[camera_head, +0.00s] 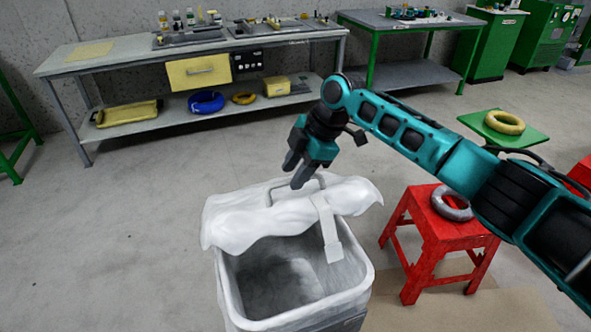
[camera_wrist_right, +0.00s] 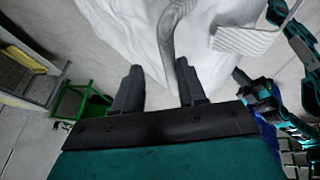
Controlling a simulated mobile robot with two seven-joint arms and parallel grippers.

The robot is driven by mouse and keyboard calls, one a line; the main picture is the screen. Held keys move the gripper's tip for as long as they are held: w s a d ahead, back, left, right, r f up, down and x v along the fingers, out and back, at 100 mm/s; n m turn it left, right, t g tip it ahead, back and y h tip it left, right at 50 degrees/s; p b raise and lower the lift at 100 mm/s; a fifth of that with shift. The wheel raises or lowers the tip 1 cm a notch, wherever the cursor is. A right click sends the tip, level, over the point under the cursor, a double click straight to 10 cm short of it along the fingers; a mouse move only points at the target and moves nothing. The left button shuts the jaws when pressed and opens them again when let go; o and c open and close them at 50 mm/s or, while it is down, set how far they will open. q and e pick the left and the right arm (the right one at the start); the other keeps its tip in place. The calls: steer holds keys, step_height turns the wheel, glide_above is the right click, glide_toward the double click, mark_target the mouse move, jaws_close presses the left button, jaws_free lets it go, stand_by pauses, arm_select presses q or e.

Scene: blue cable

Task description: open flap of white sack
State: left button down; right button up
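The white sack (camera_head: 262,228) lines a grey bin whose open mouth faces me. Its flap lies in loose folds over the far rim and hangs down at the left. A pale strap (camera_head: 328,228) crosses the cloth at the right, and a metal handle loop rises behind it. My right gripper (camera_head: 296,172) is over the far rim, close to the handle and cloth. In the right wrist view its fingers (camera_wrist_right: 160,66) are apart with no cloth clearly between them. The white cloth (camera_wrist_right: 135,28) lies just beyond the fingertips; I cannot tell whether they touch. My left gripper does not show.
A red stool (camera_head: 436,235) with a grey cable coil (camera_head: 452,203) stands right of the bin, under my right arm. A workbench (camera_head: 120,58) with a blue cable coil (camera_head: 206,102) on its lower shelf is behind. The floor left of the bin is clear.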

steer(key=v, duration=1.2)
steer(key=shift+r, duration=0.35)
steer(key=shift+d, duration=0.1)
